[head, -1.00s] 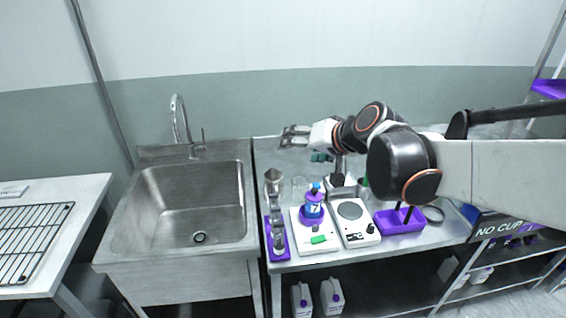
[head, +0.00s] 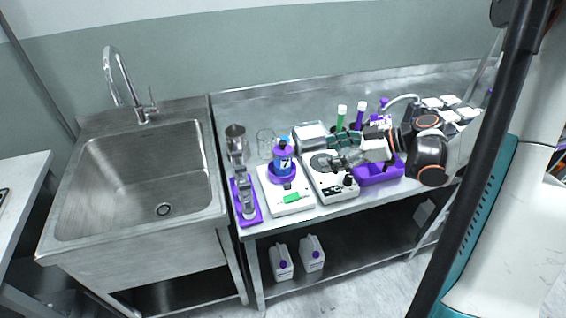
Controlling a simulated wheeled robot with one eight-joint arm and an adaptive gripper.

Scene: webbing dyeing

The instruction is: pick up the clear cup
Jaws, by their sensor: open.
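The clear cup (head: 265,143) stands on the steel table, behind the blue bottle (head: 283,158) and to the right of a metal funnel-like stand (head: 237,145). It is faint, and I see mainly its outline. My gripper (head: 337,152) is open and empty. It is to the right of the cup, over the white device with a round plate (head: 331,183), with a gap between it and the cup. The blue bottle, on a purple base, stands between the viewer and the cup.
A white device with a green display (head: 291,197) is at the table front. The steel sink (head: 150,180) is at the left. The table's back (head: 290,100) is clear.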

